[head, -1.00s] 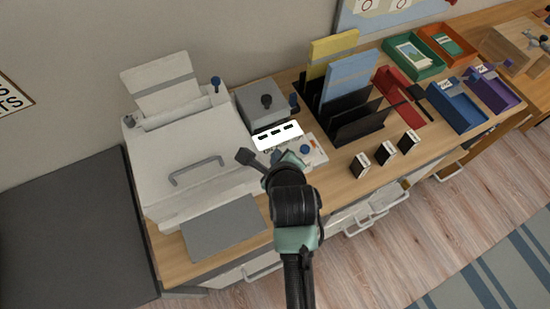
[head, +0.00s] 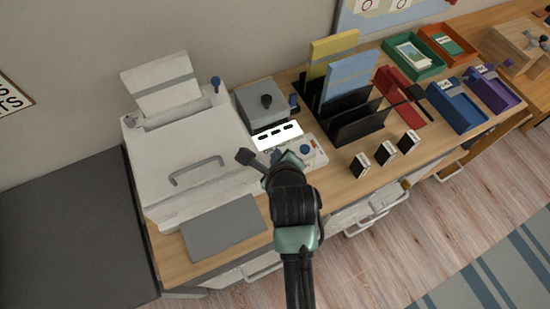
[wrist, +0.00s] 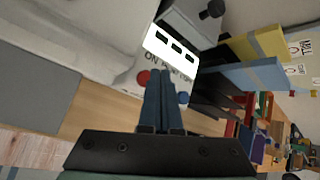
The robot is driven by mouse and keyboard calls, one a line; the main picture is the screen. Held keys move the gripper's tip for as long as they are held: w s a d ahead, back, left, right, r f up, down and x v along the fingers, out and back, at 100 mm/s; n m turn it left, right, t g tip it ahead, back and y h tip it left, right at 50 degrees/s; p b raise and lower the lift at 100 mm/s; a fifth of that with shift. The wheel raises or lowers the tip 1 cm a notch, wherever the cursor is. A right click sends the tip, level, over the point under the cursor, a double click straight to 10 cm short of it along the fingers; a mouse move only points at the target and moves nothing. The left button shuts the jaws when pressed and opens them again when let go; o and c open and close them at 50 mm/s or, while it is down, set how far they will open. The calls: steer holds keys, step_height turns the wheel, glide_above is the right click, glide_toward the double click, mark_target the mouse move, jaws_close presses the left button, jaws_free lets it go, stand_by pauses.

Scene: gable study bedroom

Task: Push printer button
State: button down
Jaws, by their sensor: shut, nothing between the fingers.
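The white printer (head: 185,150) stands at the left of the desk, with paper upright at its back. Right of it is a light panel with a bright white slotted strip (head: 276,135). A blue button (head: 305,149) is on this panel and also shows in the wrist view (wrist: 183,98). The wrist view shows a red button (wrist: 143,78) beside partly covered lettering. My gripper (wrist: 160,76) is shut and empty, its tips appearing between the red and blue buttons. Whether they touch the panel I cannot tell. In the head view my arm hides the fingertips and the red button.
A grey box with a dark knob (head: 266,101) stands behind the panel. A black file rack (head: 350,118) and several small black-and-white blocks (head: 386,153) stand to the right. A grey pad (head: 223,229) lies in front of the printer. Coloured trays (head: 455,106) fill the far right.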

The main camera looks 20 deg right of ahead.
steer(key=shift+f, duration=0.1)
steer(key=shift+f, duration=0.3)
steer(key=shift+f, duration=0.45)
stand_by(0.7)
stand_by(0.4)
steer(key=shift+r+p, duration=0.75)
steer(key=shift+r, duration=0.1)
step_height(320, 180, up, 5)
steer(key=p, duration=0.5)
stand_by(0.6)
